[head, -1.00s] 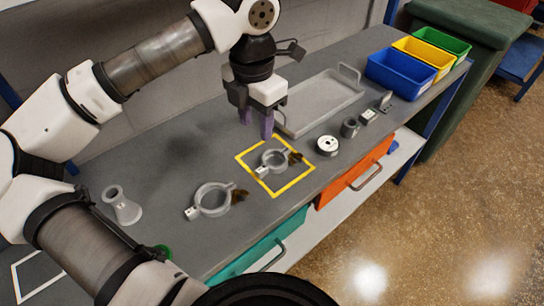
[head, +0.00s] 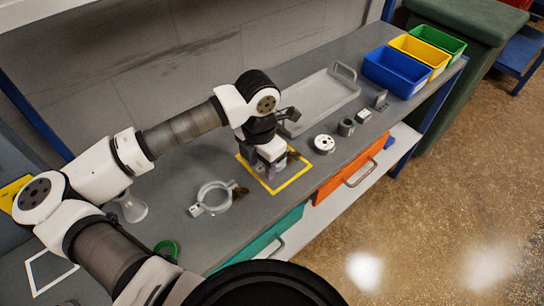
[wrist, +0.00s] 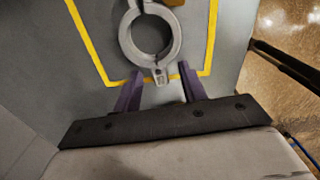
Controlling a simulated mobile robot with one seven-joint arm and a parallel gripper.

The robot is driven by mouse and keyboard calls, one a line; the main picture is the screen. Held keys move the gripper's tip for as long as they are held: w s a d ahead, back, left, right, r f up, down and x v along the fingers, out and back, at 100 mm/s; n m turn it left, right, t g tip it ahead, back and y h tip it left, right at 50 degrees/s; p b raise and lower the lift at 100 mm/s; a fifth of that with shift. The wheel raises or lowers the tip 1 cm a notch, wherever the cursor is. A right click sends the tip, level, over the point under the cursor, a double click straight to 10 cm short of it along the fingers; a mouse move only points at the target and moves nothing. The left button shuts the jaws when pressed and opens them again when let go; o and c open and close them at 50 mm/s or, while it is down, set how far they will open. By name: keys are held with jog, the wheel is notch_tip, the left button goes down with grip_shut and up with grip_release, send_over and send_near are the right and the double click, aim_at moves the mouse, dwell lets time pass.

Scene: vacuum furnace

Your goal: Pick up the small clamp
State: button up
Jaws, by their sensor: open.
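The small clamp, a grey metal ring with lugs, lies flat inside the yellow square outline. In the wrist view its ring (wrist: 126,38) is clear, with a lug at the near side and brass-coloured hardware beside it. In the head view my gripper hides most of it, and only its brassy end (head: 293,156) shows. My gripper (head: 262,172) is open and low over the square. In the wrist view its two purple fingers (wrist: 160,78) stand on either side of the near lug, with no clear contact. A larger clamp (head: 203,205) lies left of the square.
The yellow outline (head: 290,184) marks the grey bench. A round disc (head: 324,144) and small metal parts sit to the right. A grey tray (head: 318,112) lies behind, and blue (head: 396,76), yellow and green bins stand at the far right. A flanged funnel-like part (head: 132,208) stands left.

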aim_at(261, 167)
jog(key=shift+f, duration=0.15)
jog(key=shift+c, duration=0.3)
grip_shut()
notch_tip(261, 167, up, 20)
jog(key=b, duration=0.3)
